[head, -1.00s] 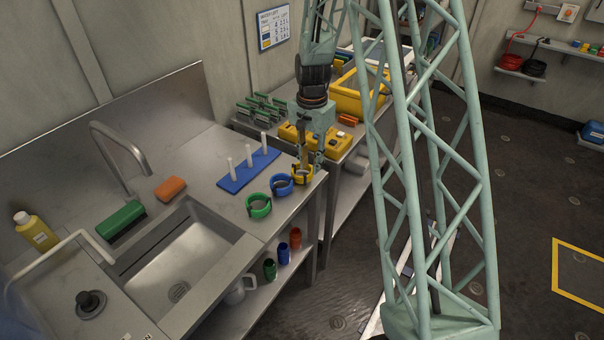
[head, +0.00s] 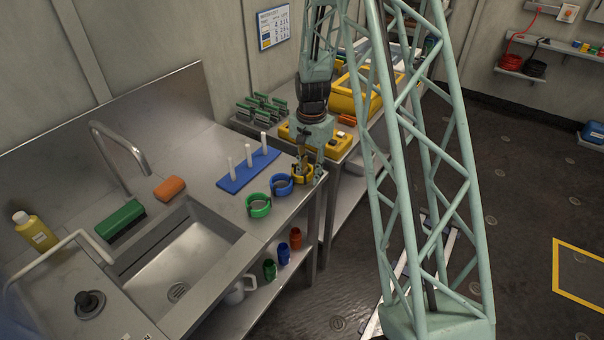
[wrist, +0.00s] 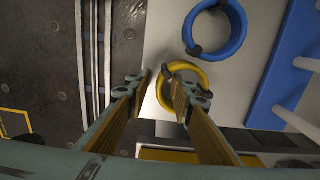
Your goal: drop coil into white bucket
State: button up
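Three coils lie in a row on the steel counter: a green coil (head: 258,206), a blue coil (head: 281,186) and a yellow coil (head: 296,180) near the counter's right end. My gripper (head: 302,172) points down at the yellow coil. In the wrist view my gripper (wrist: 158,82) is open, with its fingertips on either side of the left part of the yellow coil's band (wrist: 205,77); I cannot tell whether they touch it. The blue coil (wrist: 240,28) lies just beyond. A white handled container (head: 240,290) is on the lower shelf; I cannot tell whether it is the bucket.
A blue peg rack (head: 236,184) with three white pegs stands behind the coils. The sink (head: 183,262), an orange sponge (head: 170,189) and a green brush (head: 120,219) are to the left.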

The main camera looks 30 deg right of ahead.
dwell(0.5)
grip_shut()
jog(key=shift+r, duration=0.1)
jog(key=shift+r+p, duration=0.35)
jog(key=shift+r, duration=4.55)
